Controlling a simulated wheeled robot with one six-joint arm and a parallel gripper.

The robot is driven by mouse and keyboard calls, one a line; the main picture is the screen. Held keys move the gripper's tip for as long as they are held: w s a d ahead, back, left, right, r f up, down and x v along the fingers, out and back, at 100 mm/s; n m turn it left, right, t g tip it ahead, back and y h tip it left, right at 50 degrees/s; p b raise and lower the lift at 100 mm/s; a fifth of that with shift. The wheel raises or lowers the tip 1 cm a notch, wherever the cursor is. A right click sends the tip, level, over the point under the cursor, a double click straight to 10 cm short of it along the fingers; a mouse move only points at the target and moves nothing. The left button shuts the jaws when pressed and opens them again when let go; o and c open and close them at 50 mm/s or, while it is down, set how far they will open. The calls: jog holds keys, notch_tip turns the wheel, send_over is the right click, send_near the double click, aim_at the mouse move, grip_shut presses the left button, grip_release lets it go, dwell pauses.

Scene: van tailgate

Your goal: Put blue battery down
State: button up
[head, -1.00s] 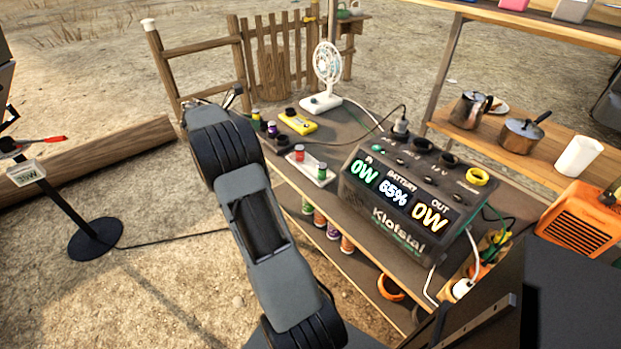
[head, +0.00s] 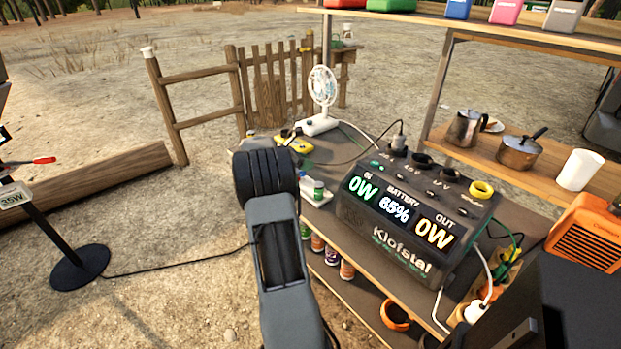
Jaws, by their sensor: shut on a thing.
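My arm (head: 268,225) reaches forward from the bottom of the head view, its dark rounded joint over the left part of the workbench. My gripper is hidden behind this arm, so its jaws do not show. I see no blue battery; anything held is hidden too. A white charger (head: 320,199) with a green battery (head: 318,189) standing in it shows just right of my arm. A yellow charger (head: 297,145) lies farther back on the bench. The black power station (head: 400,225) stands to the right, its display reading 0W, 65% and 0W.
A white fan (head: 322,90) stands at the bench's back. Cables cross the top near it. An orange box (head: 585,240) is at far right. Cans stand below the bench top.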

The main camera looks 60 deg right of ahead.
jog(key=shift+s+d+f, duration=0.2)
jog(key=shift+s+f, duration=0.1)
jog(key=shift+f, duration=0.15)
jog(key=f, duration=0.1)
jog(key=f+b, duration=0.1)
jog(key=s+f, duration=0.1)
jog(key=f, duration=0.1)
jog(key=shift+s+d+f, duration=0.1)
jog(key=shift+d, duration=0.25)
jog(key=shift+f, duration=0.15)
jog(key=shift+f, duration=0.15)
jog(key=shift+f, duration=0.1)
jog(key=o, duration=1.1)
jog(key=shift+c, duration=0.2)
